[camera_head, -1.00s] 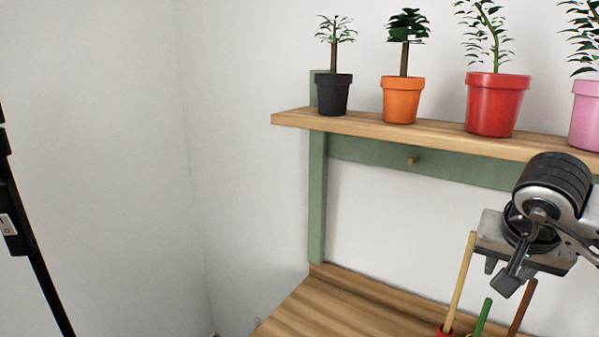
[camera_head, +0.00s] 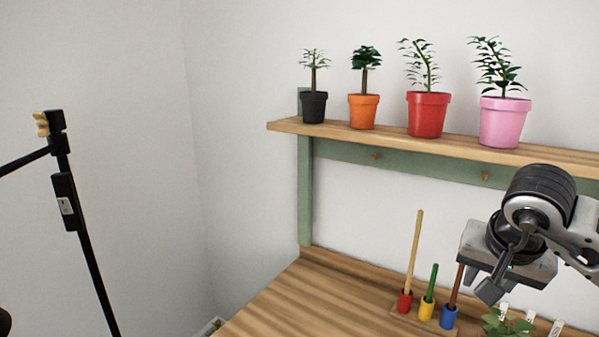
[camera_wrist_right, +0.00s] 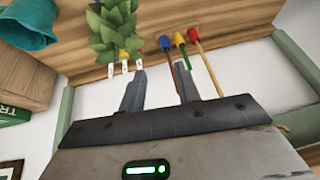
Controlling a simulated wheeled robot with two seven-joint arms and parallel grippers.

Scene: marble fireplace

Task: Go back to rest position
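My right gripper (camera_head: 494,284) hangs at the right of the head view, above the wooden bench and in front of the coloured holders. In the right wrist view its two fingers (camera_wrist_right: 160,72) are spread apart with nothing between them. My left gripper is not in view. Red (camera_head: 405,300), yellow (camera_head: 426,308) and blue (camera_head: 449,316) holders with upright sticks stand on the wooden bench (camera_head: 290,305). My right gripper partly covers the stick of the blue holder in the head view.
A shelf (camera_head: 390,139) carries black (camera_head: 313,107), orange (camera_head: 363,111), red (camera_head: 427,114) and pink (camera_head: 503,121) potted plants. A leafy plant with white tags (camera_head: 507,325) is below my right gripper. A black stand (camera_head: 80,220) is at the left. A teal pot (camera_wrist_right: 30,25) shows in the wrist view.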

